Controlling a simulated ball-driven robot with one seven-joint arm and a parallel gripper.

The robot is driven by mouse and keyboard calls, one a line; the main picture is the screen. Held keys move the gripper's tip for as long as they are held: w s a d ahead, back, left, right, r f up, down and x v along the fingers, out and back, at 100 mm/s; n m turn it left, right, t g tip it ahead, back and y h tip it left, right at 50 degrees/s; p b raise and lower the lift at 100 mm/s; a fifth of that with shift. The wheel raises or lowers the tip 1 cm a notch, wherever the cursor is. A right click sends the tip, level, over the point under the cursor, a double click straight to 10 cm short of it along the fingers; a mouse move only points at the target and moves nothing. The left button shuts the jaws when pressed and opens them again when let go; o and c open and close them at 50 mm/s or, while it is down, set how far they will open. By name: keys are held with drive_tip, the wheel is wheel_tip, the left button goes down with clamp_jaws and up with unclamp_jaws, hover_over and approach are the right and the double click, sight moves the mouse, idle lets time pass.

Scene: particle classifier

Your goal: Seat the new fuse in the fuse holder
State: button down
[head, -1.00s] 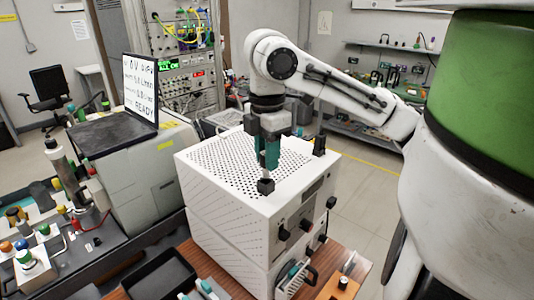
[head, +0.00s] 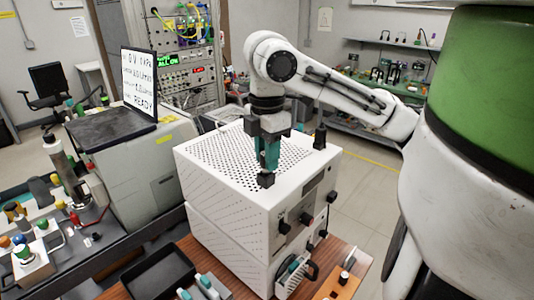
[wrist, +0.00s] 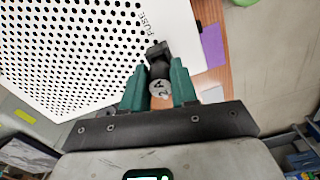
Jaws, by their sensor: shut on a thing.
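My gripper (head: 268,168) is shut on the new fuse, with one teal finger on each side of it. In the wrist view the fuse (wrist: 160,88) shows its round grey end marked "2A", and its dark body points away from the camera. A black block (head: 266,181), which looks like the fuse holder, stands by the front edge of the white box's top, right under my fingertips. In the wrist view a dark holder part (wrist: 157,50) shows just past the fuse, near the printed word "FUSE". How far the fuse sits in it is hidden.
The white perforated box (head: 195,185) stands on a wooden table (head: 185,250). A black post (head: 320,137) rises at the box's right corner. A black tray (head: 160,275) lies at front left. The sign (head: 139,85) reads "READY".

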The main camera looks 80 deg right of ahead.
drive_tip(key=shift+f+b, duration=0.65)
drive_tip(key=shift+f, duration=0.35)
drive_tip(key=c, duration=0.8)
unclamp_jaws()
drive_tip(key=shift+r, duration=0.1)
wheel_tip(320, 180, up, 11)
drive_tip(key=shift+f, duration=0.15)
